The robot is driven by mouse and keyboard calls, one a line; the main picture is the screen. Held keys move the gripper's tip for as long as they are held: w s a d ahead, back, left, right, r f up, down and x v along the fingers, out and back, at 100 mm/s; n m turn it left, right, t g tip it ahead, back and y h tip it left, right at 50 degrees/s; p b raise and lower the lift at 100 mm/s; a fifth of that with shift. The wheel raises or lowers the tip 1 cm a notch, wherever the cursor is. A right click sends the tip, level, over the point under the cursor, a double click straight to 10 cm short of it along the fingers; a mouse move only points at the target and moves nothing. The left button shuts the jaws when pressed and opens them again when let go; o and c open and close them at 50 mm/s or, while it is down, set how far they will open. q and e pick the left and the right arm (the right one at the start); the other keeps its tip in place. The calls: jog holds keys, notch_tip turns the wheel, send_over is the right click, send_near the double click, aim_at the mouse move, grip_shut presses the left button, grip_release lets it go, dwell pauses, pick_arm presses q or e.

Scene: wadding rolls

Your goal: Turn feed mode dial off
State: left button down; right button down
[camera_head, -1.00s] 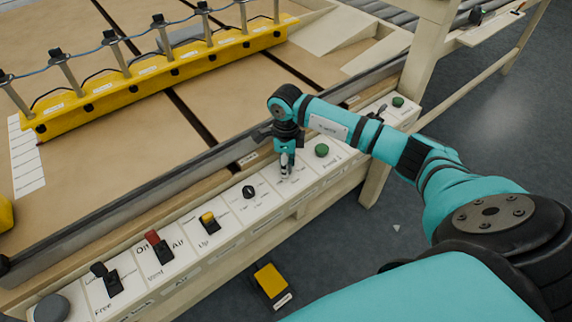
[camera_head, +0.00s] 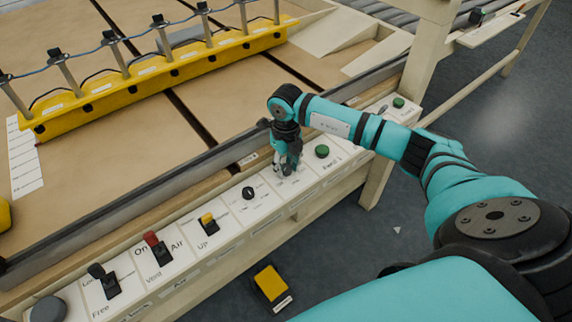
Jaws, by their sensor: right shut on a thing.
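A row of control panels (camera_head: 226,226) runs along the front of the machine. My right gripper (camera_head: 284,172) points down onto the panel left of the green button. It is shut on a control there, which I take to be the feed mode dial; the fingers hide it, and the small lettering around it cannot be read. A separate black dial (camera_head: 249,193) sits free on the panel to the left of the gripper. My left gripper is not in view.
A green button (camera_head: 322,151) lies close right of the gripper. A yellow switch (camera_head: 208,223), a red switch (camera_head: 156,246) and a black lever (camera_head: 107,281) stand to the left. A metal rail (camera_head: 190,178) runs behind the panels. A yellow pedal (camera_head: 270,282) is on the floor.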

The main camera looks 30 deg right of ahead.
aim_at(286, 167)
jog(key=shift+r+m, duration=0.1)
jog(key=shift+m, duration=0.2)
jog(key=c, duration=0.9)
grip_release()
jog(key=shift+c, duration=0.2)
notch_tip(286, 167, up, 12)
